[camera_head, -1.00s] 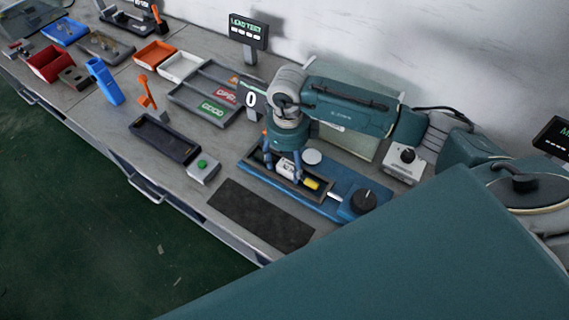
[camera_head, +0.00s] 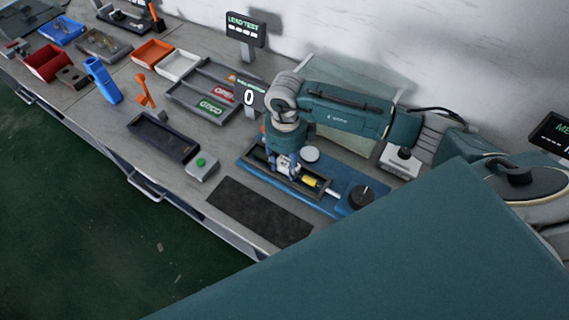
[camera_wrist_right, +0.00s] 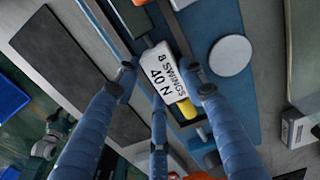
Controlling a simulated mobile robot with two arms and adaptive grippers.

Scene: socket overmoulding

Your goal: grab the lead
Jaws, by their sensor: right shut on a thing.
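My right gripper (camera_head: 283,168) is down over a dark tray (camera_head: 321,194) on a blue base. My left gripper is not in view.
A black knob (camera_head: 362,196) and a pale round disc (camera_head: 310,154) are on the blue base (camera_head: 340,176). A dark mat (camera_head: 258,211) lies in front. A green-button box (camera_head: 202,166), an empty dark tray (camera_head: 165,136) and sorting trays (camera_head: 210,92) stand left.

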